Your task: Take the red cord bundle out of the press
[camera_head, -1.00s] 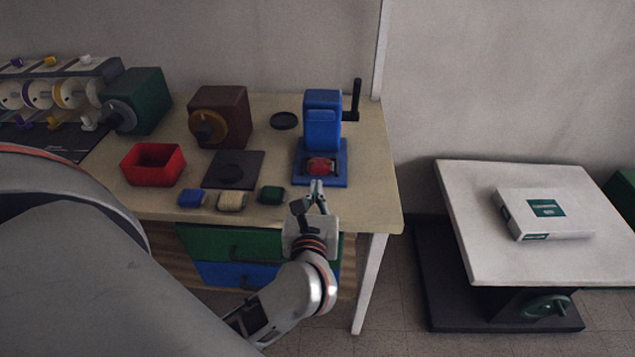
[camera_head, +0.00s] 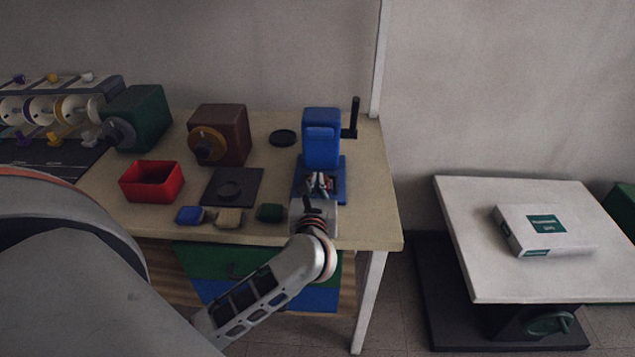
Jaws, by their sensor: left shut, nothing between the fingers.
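The blue press (camera_head: 322,140) stands at the back right of the workbench, with a black crank handle (camera_head: 353,118) on its right side. My left gripper (camera_head: 321,182) reaches in from the front, its fingertips over the press's base. It is shut with nothing held. The red cord bundle (camera_head: 327,181) is mostly hidden behind the fingers; only small bits of red show at the press opening. I cannot tell whether the fingers touch it. My right gripper is not in view.
Blue, beige and green bundles (camera_head: 228,217) lie along the bench's front edge. A white lift table (camera_head: 470,240) with a boxed package (camera_head: 545,231) stands right.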

